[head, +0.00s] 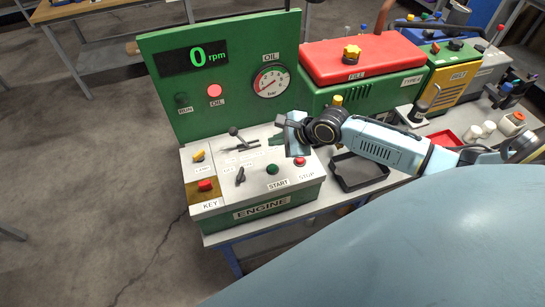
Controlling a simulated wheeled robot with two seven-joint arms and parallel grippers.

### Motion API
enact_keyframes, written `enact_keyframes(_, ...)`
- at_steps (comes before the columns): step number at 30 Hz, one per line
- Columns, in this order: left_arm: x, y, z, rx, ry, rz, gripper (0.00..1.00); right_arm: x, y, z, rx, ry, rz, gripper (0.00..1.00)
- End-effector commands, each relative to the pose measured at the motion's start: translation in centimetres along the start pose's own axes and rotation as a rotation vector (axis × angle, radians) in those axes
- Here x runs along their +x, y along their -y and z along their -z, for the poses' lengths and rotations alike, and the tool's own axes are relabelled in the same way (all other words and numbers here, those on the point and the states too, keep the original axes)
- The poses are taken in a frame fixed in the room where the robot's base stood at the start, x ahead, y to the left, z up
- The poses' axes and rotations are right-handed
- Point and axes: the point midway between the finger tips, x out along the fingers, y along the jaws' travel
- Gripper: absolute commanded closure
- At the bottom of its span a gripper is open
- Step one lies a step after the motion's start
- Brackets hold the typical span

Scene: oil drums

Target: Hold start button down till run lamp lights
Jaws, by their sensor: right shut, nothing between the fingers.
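The green start button (272,169) sits on the sloped light top of the engine control box (262,206), above the START label. The run lamp (182,110) on the green upright panel (222,132) is dark. The red oil lamp (214,91) beside it looks lit, and the display (194,56) reads 0 rpm. My right gripper (293,146) is shut and empty, at the right part of the control box, up and right of the start button in the picture. It appears apart from the button. My left gripper is not in view.
A red stop button (300,161) is close to my right gripper. A red key cover or knob (205,185) and levers (240,175) share the box top. A green machine with red lid (362,58) stands behind my right arm.

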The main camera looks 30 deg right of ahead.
Motion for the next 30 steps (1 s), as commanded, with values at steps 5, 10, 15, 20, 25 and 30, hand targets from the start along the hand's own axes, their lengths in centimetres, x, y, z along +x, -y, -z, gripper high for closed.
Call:
enact_keyframes(5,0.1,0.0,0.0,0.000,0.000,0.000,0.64,0.2,-0.2,0.1,-0.001,0.000,0.000,1.00)
enact_keyframes(10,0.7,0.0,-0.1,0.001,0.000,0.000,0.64,1.0,-0.8,0.7,-0.002,-0.001,-0.002,1.00)
enact_keyframes(15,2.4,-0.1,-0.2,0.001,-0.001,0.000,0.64,2.2,-1.6,1.6,-0.004,0.000,0.001,1.00)
enact_keyframes(20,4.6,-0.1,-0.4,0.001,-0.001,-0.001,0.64,3.3,-2.5,2.5,-0.005,-0.002,0.000,1.00)
enact_keyframes(25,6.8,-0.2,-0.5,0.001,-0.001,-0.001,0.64,4.4,-3.2,3.2,-0.006,-0.001,0.001,1.00)
enact_keyframes(30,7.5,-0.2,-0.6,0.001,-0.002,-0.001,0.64,5.5,-4.1,4.0,0.000,-0.001,-0.001,1.00)
